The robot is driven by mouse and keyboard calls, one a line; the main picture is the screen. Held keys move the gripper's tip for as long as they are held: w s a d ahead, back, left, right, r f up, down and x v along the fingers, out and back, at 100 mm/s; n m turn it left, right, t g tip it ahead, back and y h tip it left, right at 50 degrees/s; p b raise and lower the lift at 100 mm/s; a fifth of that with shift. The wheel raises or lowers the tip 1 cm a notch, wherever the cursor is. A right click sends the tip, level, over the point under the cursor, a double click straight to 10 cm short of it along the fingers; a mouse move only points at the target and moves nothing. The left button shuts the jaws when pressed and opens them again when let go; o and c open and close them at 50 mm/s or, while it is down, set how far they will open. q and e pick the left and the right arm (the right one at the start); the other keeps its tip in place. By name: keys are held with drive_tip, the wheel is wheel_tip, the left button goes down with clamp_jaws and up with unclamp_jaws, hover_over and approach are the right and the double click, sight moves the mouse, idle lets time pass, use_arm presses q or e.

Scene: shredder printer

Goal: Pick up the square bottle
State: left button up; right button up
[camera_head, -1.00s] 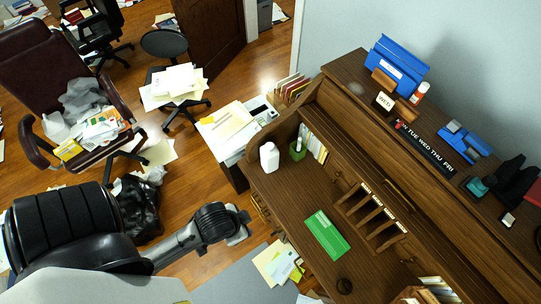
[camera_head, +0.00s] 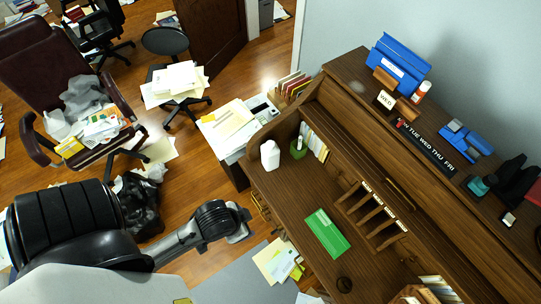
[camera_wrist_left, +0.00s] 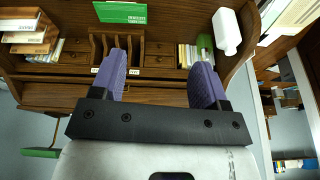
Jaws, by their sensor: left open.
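The white bottle (camera_head: 270,156) stands upright on the wooden desk, near its left end, in the head view. It also shows at the upper right of the left wrist view (camera_wrist_left: 227,32), where its body looks boxy. My left gripper (camera_wrist_left: 158,72) is open, with two purple fingers spread apart and nothing between them. The bottle is outside the fingers, beyond the right one, and not touched. In the head view my left arm's end is in front of the desk's left edge, below the bottle in the picture; its fingers cannot be made out there. My right gripper is not in view.
A green holder (camera_head: 298,149) and upright papers (camera_head: 314,142) stand close to the bottle's right. A paper stack (camera_head: 228,128) is at the left. The desktop between bottle and green box is clear.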

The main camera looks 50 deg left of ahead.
use_arm(q)
drive_tip(key=o, duration=0.6)
drive_tip(key=shift+c, duration=0.2)
